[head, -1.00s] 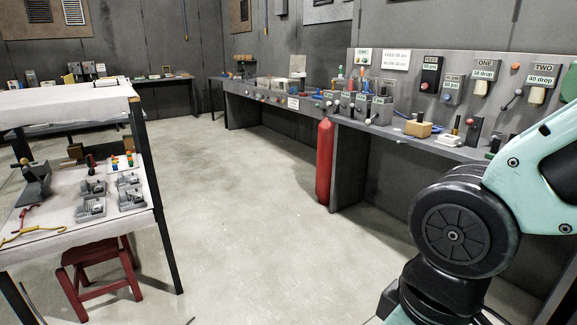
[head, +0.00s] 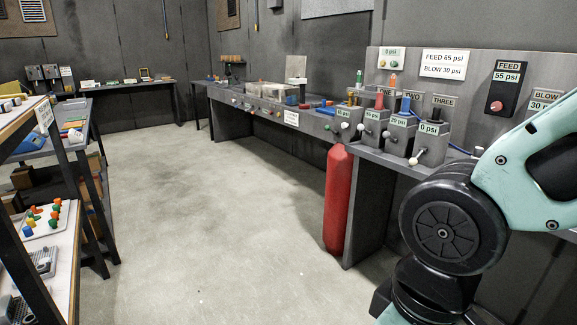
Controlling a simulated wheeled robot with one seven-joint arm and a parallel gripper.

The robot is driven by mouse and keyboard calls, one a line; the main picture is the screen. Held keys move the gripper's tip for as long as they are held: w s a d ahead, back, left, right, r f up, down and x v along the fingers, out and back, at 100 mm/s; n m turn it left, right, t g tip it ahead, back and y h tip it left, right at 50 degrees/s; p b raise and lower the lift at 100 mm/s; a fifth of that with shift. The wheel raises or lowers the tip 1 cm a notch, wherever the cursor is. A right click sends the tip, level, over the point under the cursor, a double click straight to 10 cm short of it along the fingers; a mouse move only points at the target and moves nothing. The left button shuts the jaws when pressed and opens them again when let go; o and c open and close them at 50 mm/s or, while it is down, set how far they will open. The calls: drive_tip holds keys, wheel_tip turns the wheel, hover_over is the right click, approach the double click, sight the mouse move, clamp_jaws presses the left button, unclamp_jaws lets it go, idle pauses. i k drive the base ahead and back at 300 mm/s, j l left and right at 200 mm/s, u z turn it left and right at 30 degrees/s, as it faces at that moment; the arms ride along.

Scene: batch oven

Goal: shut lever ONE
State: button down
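A row of grey valve boxes stands on the bench at right, with small levers on their fronts. Which lever is ONE is not certain. My gripper is not in view; only my arm shows at right.
A red cylinder (head: 338,200) stands on the floor under the bench front. A shelf (head: 72,255) with coloured pegs and trays is at left. The floor (head: 210,220) between is clear. A FEED gauge (head: 506,88) hangs on the wall panel.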

sight(359, 127)
drive_tip(key=i, duration=0.7)
drive_tip(key=i+z, duration=0.1)
drive_tip(key=i, duration=0.65)
drive_tip(key=i+j, duration=0.15)
drive_tip(key=i, duration=0.55)
drive_tip(key=i+j+z, duration=0.15)
drive_tip(key=i, duration=0.55)
